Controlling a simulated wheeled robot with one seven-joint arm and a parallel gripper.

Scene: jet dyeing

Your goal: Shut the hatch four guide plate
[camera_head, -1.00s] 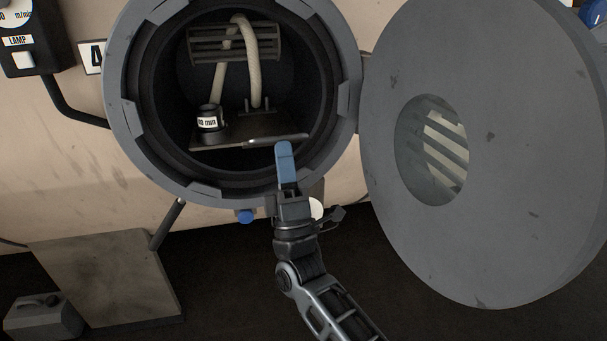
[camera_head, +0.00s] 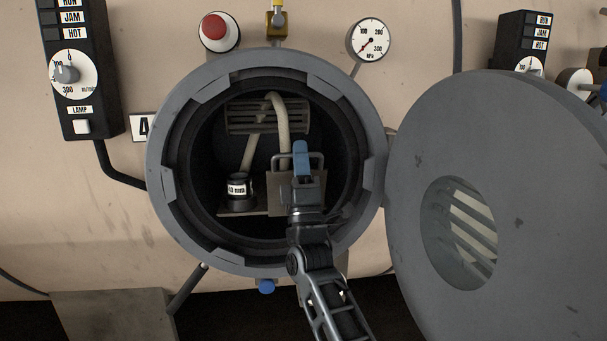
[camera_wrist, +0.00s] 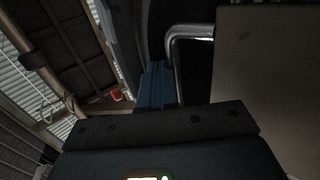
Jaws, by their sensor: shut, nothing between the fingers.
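Hatch four stands open, its round grey door (camera_head: 555,190) swung out to the right. Inside the opening, the guide plate (camera_head: 284,200) stands raised, with a bar handle (camera_head: 281,158) along its top edge. My gripper (camera_head: 301,150) is shut with nothing held, its blue fingers at the handle. I cannot tell whether they touch it. In the wrist view the blue fingers (camera_wrist: 157,85) are beside the metal handle (camera_wrist: 190,32), and the pale plate (camera_wrist: 270,80) fills the right side. My gripper and arm hide part of the plate.
A black fitting labelled in mm (camera_head: 239,190) stands left of the plate, under a pale rope (camera_head: 281,118) and a slatted grille (camera_head: 240,116). The round grey hatch rim (camera_head: 165,190) surrounds my arm.

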